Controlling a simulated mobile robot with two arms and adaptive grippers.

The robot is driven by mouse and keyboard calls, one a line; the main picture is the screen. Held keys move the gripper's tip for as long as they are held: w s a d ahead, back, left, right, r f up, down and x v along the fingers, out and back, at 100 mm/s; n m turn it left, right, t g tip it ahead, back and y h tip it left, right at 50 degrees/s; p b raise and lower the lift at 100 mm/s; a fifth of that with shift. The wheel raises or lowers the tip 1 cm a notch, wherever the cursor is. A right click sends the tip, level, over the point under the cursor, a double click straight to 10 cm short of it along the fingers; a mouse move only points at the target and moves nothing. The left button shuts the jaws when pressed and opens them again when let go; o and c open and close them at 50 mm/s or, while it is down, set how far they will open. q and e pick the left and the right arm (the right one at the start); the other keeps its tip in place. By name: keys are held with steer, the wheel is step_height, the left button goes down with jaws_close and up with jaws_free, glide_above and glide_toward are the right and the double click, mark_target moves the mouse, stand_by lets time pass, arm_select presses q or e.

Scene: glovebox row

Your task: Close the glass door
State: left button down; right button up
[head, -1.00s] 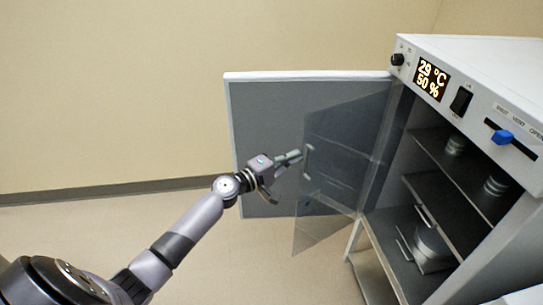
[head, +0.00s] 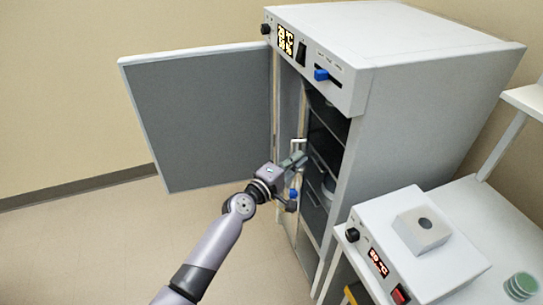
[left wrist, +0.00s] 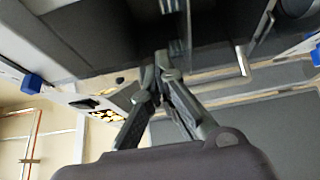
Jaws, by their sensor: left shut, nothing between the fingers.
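The glass door (head: 289,108) is a see-through panel inside the grey cabinet's front. In the head view it shows as a narrow strip, steeply turned, with a pale handle (head: 298,146). How far it stands from the opening is hard to tell. My left gripper (head: 298,160) is shut and empty, at the door by the handle; whether it touches the glass is unclear. In the left wrist view its fingertips (left wrist: 162,66) meet in front of the dark interior. My right gripper is not in view.
The cabinet's outer door (head: 200,115) stands wide open to the left. The cabinet (head: 430,95) has a blue slider (head: 321,75) on its top panel. A white device (head: 415,255) stands on a table at the lower right. The floor at left is clear.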

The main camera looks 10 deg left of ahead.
arm_select(q)
steer(key=d, duration=0.2)
steer(key=w+d, duration=0.1)
steer(key=d, duration=0.2)
steer(key=shift+w+d, duration=0.1)
steer(key=shift+d, duration=0.05)
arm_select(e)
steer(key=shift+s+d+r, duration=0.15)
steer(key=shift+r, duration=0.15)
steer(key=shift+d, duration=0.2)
